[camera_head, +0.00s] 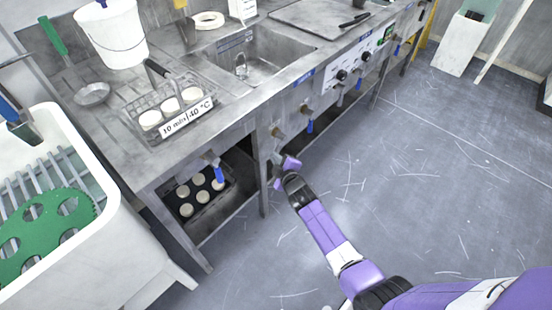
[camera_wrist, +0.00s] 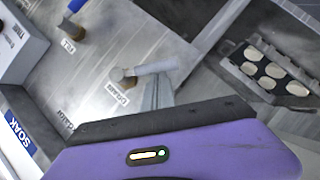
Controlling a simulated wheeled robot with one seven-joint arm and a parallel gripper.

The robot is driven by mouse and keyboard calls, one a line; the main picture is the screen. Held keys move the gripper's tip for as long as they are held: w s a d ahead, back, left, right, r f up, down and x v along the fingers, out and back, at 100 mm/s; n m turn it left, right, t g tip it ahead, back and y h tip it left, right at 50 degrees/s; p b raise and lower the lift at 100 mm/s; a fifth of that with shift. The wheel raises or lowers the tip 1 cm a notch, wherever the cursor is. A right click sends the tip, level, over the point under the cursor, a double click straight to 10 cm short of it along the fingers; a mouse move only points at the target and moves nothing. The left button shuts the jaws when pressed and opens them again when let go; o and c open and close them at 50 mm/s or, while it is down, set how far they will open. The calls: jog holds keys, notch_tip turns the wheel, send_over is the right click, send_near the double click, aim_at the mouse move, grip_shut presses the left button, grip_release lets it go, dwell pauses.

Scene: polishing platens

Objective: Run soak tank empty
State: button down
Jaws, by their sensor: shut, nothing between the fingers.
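The soak tank (camera_head: 262,52) is a steel basin set in the bench, with a fitting inside; I cannot tell how much liquid it holds. A blue SOAK label (camera_wrist: 20,135) shows on the bench front in the wrist view. The drain valve (camera_head: 277,132) has a brass stem below the bench edge; in the wrist view its pale grey handle (camera_wrist: 155,68) points right, by a DRAIN label. The fill valve (camera_wrist: 71,31) has a blue handle. My gripper (camera_wrist: 152,95) is shut and empty, close to the drain handle; I cannot tell whether they touch.
A black tray of pale discs (camera_head: 202,188) sits under the bench. A rack of discs (camera_head: 170,112) and a white bucket (camera_head: 112,35) stand on top. A white tub (camera_head: 115,235) is at left. More valves and a control panel (camera_head: 358,65) run right. The floor (camera_head: 400,180) is clear.

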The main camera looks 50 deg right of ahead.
jog(key=shift+d+f+b, duration=0.1)
jog(key=shift+f+b, duration=0.25)
jog(key=shift+b, duration=1.1)
jog(key=d+f+n+t+h+b, duration=0.1)
jog(key=n+b, duration=0.1)
jog(key=b, duration=0.7)
jog(key=d+f+n+t+h+b, duration=0.1)
jog(key=d+f+n+h+b, duration=0.1)
jog(key=b, duration=0.7)
jog(key=shift+n+b, duration=0.3)
jog(key=shift+b, duration=0.05)
jog(key=shift+d, duration=0.2)
jog(key=shift+b, duration=0.3)
